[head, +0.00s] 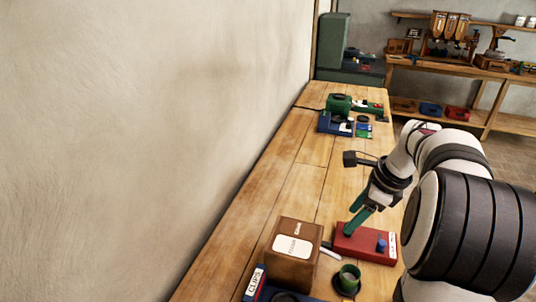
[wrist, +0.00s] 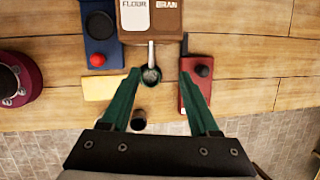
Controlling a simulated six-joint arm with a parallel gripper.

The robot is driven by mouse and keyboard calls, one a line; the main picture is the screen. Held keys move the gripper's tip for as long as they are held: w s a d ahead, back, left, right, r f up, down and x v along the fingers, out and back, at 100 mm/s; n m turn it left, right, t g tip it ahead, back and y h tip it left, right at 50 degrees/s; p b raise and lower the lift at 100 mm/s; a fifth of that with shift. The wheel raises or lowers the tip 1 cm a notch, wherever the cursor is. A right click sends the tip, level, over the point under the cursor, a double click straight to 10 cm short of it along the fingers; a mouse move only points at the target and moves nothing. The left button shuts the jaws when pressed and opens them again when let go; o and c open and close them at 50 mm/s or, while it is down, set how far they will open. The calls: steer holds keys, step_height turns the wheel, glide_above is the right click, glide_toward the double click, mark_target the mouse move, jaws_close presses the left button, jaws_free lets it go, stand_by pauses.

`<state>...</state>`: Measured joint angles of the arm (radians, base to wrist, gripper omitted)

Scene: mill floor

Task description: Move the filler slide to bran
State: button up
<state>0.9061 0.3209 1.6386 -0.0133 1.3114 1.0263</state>
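The filler is a brown box with a FLOUR and a BRAN label; it shows in the head view (head: 284,265) and at the top of the wrist view (wrist: 167,36). A white plate (wrist: 135,17) lies on its FLOUR side, and the BRAN side is bare brown. I cannot tell for sure which part is the slide. A pale metal spout (wrist: 151,54) points from the box to a green cup (wrist: 150,82). My gripper (wrist: 159,73) is open and empty, its green fingers either side of the cup in the wrist view. In the head view my gripper (head: 348,234) appears by the red box.
A red box with a dark knob (wrist: 194,96) stands right of the cup. A blue box (wrist: 101,48), a yellow block (wrist: 102,88) and a crimson round thing (wrist: 18,80) lie left. A green machine (head: 339,103) stands far along the bench. The middle bench is clear; a wall borders it.

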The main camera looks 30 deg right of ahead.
mark_target(383, 242)
steer(key=s+d+f+m+h, duration=0.1)
steer(key=s+d+f+m, duration=0.2)
steer(key=d, duration=0.5)
steer(key=s+d+f+m, duration=0.1)
steer(key=s+d+m, duration=0.2)
steer(key=d+m, duration=0.35)
steer(key=shift+n+t, duration=0.5)
steer(key=shift+n, duration=0.25)
steer(key=x, duration=0.5)
steer(key=d+x, duration=0.1)
steer(key=x, duration=0.4)
steer(key=d+x, duration=0.1)
steer(key=x, duration=0.4)
steer(key=shift+f, duration=0.45)
jaws_close()
